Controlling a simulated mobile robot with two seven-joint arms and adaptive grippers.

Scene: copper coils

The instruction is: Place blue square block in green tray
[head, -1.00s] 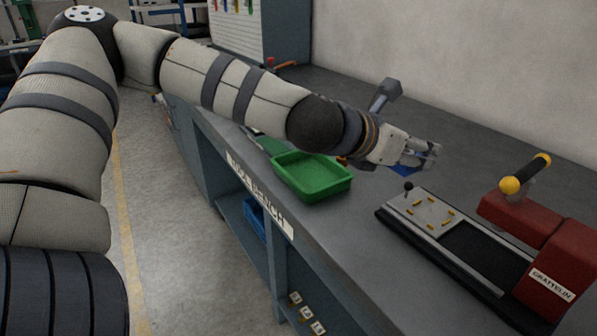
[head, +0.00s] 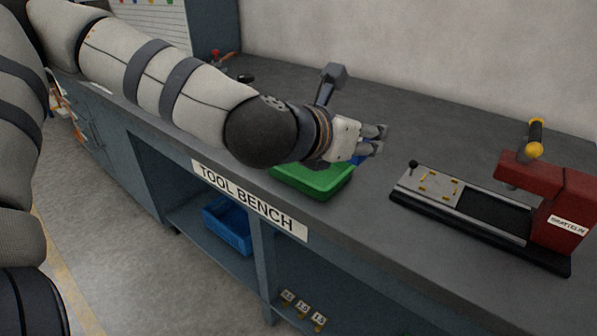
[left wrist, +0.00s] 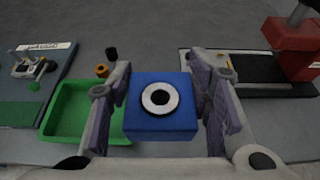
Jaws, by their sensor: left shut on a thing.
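The blue square block (left wrist: 145,122), with a white ring and dark centre on its face, is between the fingers of my left gripper (left wrist: 160,105) in the left wrist view. The gripper is shut on it. In the head view the left gripper (head: 374,140) is above the bench at the green tray's far right side, and only a little of the block (head: 360,158) shows. The green tray (head: 322,190) sits at the bench's front edge, partly hidden by my arm. In the left wrist view the tray (left wrist: 55,137) is left of the block and looks empty where visible. My right gripper is not in view.
A red machine (head: 560,205) with a black and grey base stands on the bench at right. A blue bin (head: 228,225) is on the shelf below. A small orange object (left wrist: 102,70) and a black one (left wrist: 111,53) lie behind the tray. The back of the bench is mostly clear.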

